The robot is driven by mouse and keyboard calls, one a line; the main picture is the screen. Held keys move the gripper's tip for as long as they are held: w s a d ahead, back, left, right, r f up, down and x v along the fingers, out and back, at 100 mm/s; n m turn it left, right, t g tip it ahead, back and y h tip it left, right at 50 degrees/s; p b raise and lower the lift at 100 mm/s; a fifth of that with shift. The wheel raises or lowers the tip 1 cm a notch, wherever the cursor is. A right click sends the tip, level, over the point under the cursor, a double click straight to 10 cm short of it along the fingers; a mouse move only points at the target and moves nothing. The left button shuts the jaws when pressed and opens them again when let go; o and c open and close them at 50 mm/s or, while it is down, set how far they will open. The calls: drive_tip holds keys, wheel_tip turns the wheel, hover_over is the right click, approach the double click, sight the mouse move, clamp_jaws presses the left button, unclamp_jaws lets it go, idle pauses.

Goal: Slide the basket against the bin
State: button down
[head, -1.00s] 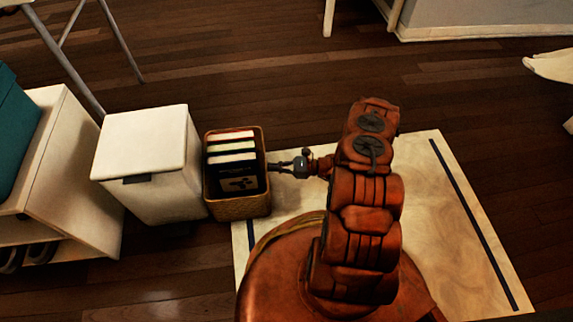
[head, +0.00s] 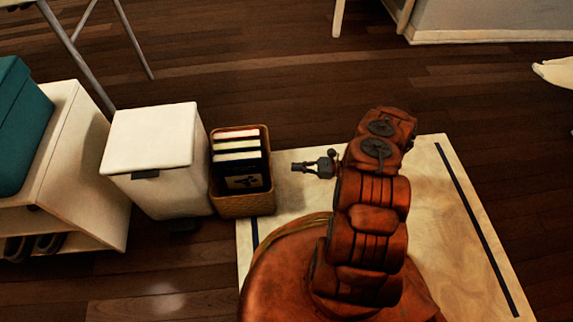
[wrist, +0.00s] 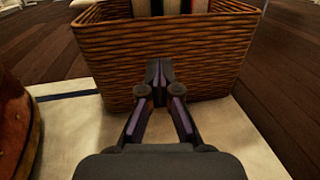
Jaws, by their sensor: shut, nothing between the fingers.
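The wicker basket (head: 243,204) holds several upright books and stands just right of the white lidded bin (head: 165,186). In the head view the basket's left side looks to be touching the bin or very nearly so. My gripper (head: 294,167) is right of the basket, shut and empty, with a visible gap between its fingertips and the basket's side. In the wrist view the basket (wrist: 215,55) fills the space ahead of my shut fingers (wrist: 159,72). The bin is not clearly visible in the wrist view.
A white shelf unit (head: 85,190) with a teal box (head: 22,125) on it stands left of the bin. Metal legs (head: 75,55) rise behind. Open wood floor (head: 260,85) lies beyond the basket. A pale board (head: 430,200) lies under my base.

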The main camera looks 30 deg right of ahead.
drive_tip(key=p+v, duration=0.1)
drive_tip(key=v, duration=0.6)
drive_tip(key=w+a+r+n+g+p, duration=0.25)
drive_tip(key=a+r+n+p, duration=0.2)
drive_tip(key=r, duration=0.85)
drive_tip(key=w+a+r+n+g+p, duration=0.1)
drive_tip(key=a+r+n+g+p, duration=0.3)
drive_tip(key=r, duration=0.9)
drive_tip(key=w+a+r+n+g+p, duration=0.25)
drive_tip(key=a+r+p, duration=0.35)
drive_tip(key=r, duration=0.7)
drive_tip(key=s+a+r+n+g+h+p, duration=0.1)
drive_tip(key=s+a+r+n+h+p, duration=0.15)
drive_tip(key=r, duration=0.45)
drive_tip(key=s+a+r+n+g+h+p, duration=0.1)
drive_tip(key=s+a+r+g+p, duration=0.2)
drive_tip(key=r, duration=0.4)
drive_tip(key=s+a+r+n+h+p, duration=0.2)
drive_tip(key=s+r+p, duration=0.15)
drive_tip(key=r, duration=0.25)
drive_tip(key=s+a+r+n+h+p, duration=0.2)
drive_tip(key=s+r+n+h+p, duration=0.3)
drive_tip(key=s+r+p, duration=0.65)
drive_tip(key=s+d+r+n+t+h+p, duration=0.2)
drive_tip(key=s+d+r+h+p, duration=0.3)
drive_tip(key=s+r, duration=0.5)
drive_tip(key=shift+s+d+r+t+p, duration=0.3)
drive_tip(key=shift+s+d+r+t, duration=0.15)
drive_tip(key=shift+r, duration=1.15)
